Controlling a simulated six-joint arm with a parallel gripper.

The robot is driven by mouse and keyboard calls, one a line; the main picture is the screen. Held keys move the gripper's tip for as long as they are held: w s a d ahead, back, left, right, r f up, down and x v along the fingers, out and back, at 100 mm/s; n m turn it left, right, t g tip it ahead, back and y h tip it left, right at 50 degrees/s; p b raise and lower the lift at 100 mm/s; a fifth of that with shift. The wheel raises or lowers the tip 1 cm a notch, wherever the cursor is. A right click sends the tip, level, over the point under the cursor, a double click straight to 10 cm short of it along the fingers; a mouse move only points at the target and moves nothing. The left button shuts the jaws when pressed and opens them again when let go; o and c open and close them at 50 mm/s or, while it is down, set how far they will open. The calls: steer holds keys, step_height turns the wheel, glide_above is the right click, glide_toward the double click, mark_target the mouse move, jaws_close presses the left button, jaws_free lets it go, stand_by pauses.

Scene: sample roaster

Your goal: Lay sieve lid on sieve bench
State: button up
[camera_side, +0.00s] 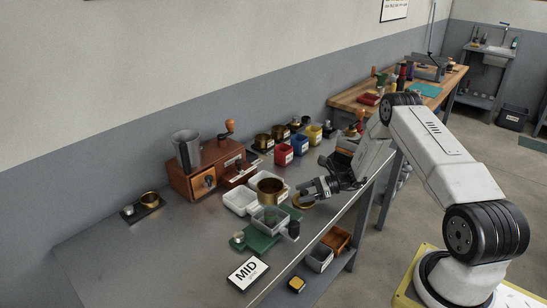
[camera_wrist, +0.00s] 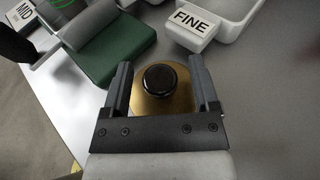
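The sieve lid, a brass disc with a black round knob (camera_wrist: 160,79), lies below my gripper in the wrist view. In the side view a brass disc (camera_side: 302,203) shows beside the gripper tips. My gripper (camera_side: 318,188) is low over the bench; in the wrist view its fingers (camera_wrist: 160,63) are spread on either side of the knob, with a gap to it. The sieve bench is not labelled; a green pad (camera_wrist: 120,55) lies to the left of the lid and also shows in the side view (camera_side: 262,240).
A FINE-labelled tray (camera_wrist: 190,25) is close to the lid. A wooden box with a metal hopper (camera_side: 186,148) stands behind. The steel table is bare at left front.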

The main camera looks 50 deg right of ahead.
steer(key=shift+r, duration=0.15)
steer(key=shift+s+d, duration=0.1)
steer(key=shift+d, duration=0.05)
steer(key=v, duration=1.1)
steer(key=shift+s+d+r, duration=0.2)
steer(key=shift+r, duration=0.05)
steer(key=shift+a, duration=0.1)
steer(key=a+r+n+g+h, duration=0.1)
steer(key=a+r+n+g, duration=0.3)
steer(key=a, duration=0.4)
steer(key=a+r+n+g+h, duration=0.1)
steer(key=a+n+g+h, duration=0.1)
steer(key=a+n+g, duration=0.4)
steer(key=s+a+r+n+t+h, duration=0.1)
steer(key=s+a+r+n+h, duration=0.2)
steer(key=a+n, duration=0.4)
steer(key=s+a+r+n+t+h, duration=0.1)
steer(key=s+a+r+n+h, duration=0.3)
steer(key=a+n, duration=0.4)
steer(key=s+r+n, duration=0.1)
steer(key=s+n, duration=0.1)
steer(key=shift+s+r, duration=0.25)
steer(key=shift+s, duration=0.15)
